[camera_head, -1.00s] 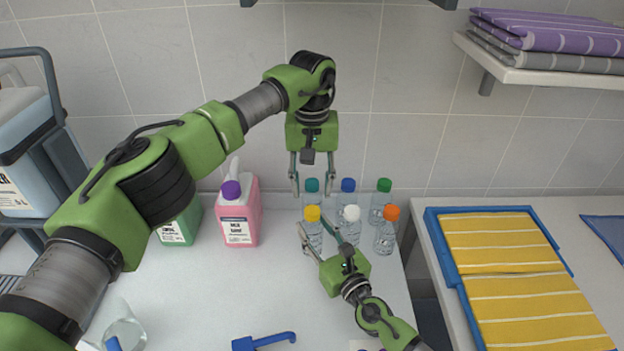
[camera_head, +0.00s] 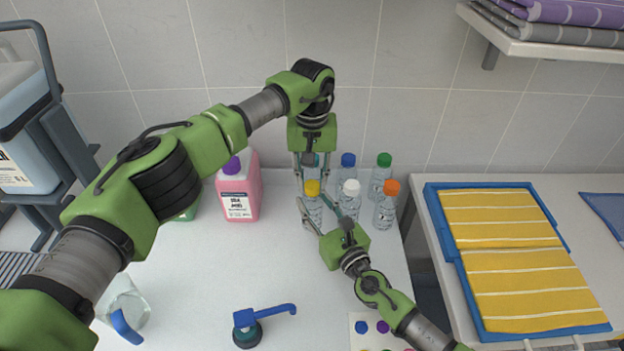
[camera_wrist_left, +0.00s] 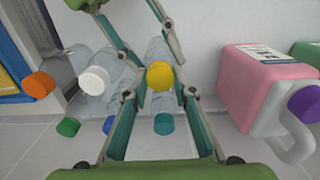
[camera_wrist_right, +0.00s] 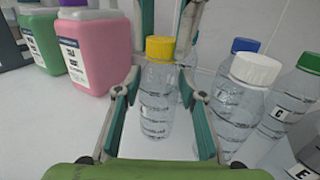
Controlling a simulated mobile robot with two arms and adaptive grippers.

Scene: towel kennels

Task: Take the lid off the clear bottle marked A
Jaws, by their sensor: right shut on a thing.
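A clear bottle with a yellow lid (camera_head: 312,187) stands at the front left of a group of clear bottles. It shows in the right wrist view (camera_wrist_right: 157,100) between the fingers of my right gripper (camera_wrist_right: 162,100), which is shut on its body. I see no letter A on it. My left gripper (camera_head: 312,192) hangs from above, open, its fingers spread on either side of the yellow lid (camera_wrist_left: 160,75), apparently without pressing on it. A teal-lidded bottle (camera_wrist_left: 164,124) stands behind, partly hidden by my left gripper.
White-lidded (camera_head: 350,188), orange-lidded (camera_head: 386,188), blue-lidded (camera_head: 348,160) and green-lidded (camera_head: 384,161) bottles stand close to the right. A pink jug (camera_head: 238,190) stands left. A blue-handled tool (camera_head: 264,313) and a clear jug (camera_head: 125,298) are in front. The middle of the counter is clear.

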